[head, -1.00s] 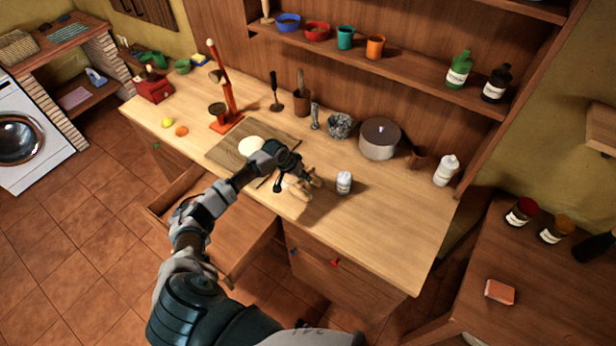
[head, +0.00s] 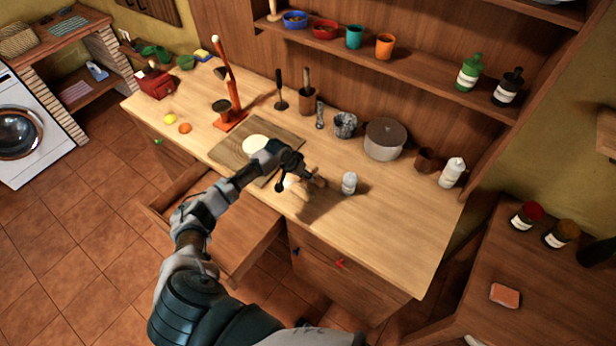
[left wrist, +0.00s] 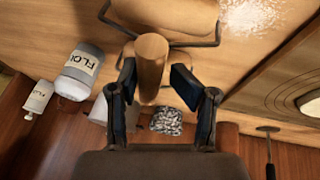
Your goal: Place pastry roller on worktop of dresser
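The pastry roller (left wrist: 152,55), a light wooden roller with a dark wire frame and a wooden handle, fills the top middle of the left wrist view. In the head view it is small and partly hidden at my left gripper (head: 300,174). My left gripper (left wrist: 153,70) has its fingers on either side of the handle, with narrow gaps beside it, so it looks open around the handle. The roller is low over the dresser's worktop (head: 390,235); I cannot tell whether it touches. My right gripper is not in view.
A white flour jar (head: 349,183) stands right of the gripper, with a lidded pot (head: 385,140) behind. A cutting board (head: 228,155) with dough lies to the left. A drawer (head: 225,235) stands open below. The worktop's right side is clear.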

